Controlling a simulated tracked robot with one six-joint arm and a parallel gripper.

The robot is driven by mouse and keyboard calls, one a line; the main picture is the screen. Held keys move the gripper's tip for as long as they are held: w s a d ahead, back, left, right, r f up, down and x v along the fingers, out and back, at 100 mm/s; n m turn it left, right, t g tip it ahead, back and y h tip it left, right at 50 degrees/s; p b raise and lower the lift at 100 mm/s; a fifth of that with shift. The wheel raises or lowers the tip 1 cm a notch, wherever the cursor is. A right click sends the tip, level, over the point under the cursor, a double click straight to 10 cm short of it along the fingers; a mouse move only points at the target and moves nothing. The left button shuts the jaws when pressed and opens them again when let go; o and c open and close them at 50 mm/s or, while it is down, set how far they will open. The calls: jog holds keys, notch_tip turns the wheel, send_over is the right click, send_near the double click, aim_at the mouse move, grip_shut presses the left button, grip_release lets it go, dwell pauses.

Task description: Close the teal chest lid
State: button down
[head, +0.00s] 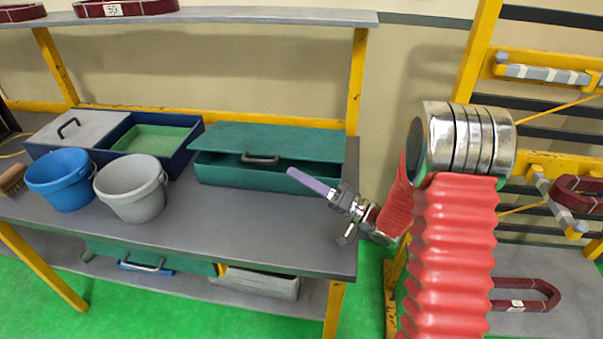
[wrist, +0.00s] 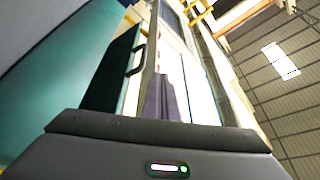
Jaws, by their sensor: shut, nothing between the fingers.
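The teal chest (head: 215,172) sits on the grey bench, right of the middle. Its teal lid (head: 270,138) lies low over the box, with a dark gap under its front edge around the dark handle (head: 262,160), so it looks slightly raised. My gripper (head: 291,171) has its purple fingers shut and empty. They point left, in front of the chest's right front, just right of the handle. Contact with the chest cannot be told. In the wrist view, the shut fingers (wrist: 164,82) show in the middle, with a teal surface and the handle (wrist: 137,59) to their left.
A blue bucket (head: 62,182) and a grey bucket (head: 132,190) stand left on the bench (head: 235,225). Behind them is a navy box (head: 178,148) with a grey sliding cover (head: 85,127). A yellow post (head: 357,75) rises behind the chest's right end. The bench front is clear.

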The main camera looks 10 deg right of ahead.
jog(key=s+a+r+n+g, duration=0.3)
jog(key=s+a+r+g, duration=0.1)
jog(key=s+a+g, duration=0.4)
jog(key=s+d+f+g+h, duration=0.15)
jog(key=s+g+h, duration=0.25)
jog(key=s+h, duration=0.9)
jog(key=s+d+r+m+t+h, duration=0.1)
jog(key=s+d+r+t+h, duration=0.1)
jog(key=d, duration=0.5)
jog(key=s+d+r+m+t+h, duration=0.2)
jog(key=s+d+t+h, duration=0.1)
jog(key=d, duration=0.5)
jog(key=shift+s+d+t, duration=0.15)
jog(key=shift+s+t, duration=0.35)
jog(key=shift+s, duration=0.75)
jog(key=shift+r, duration=0.1)
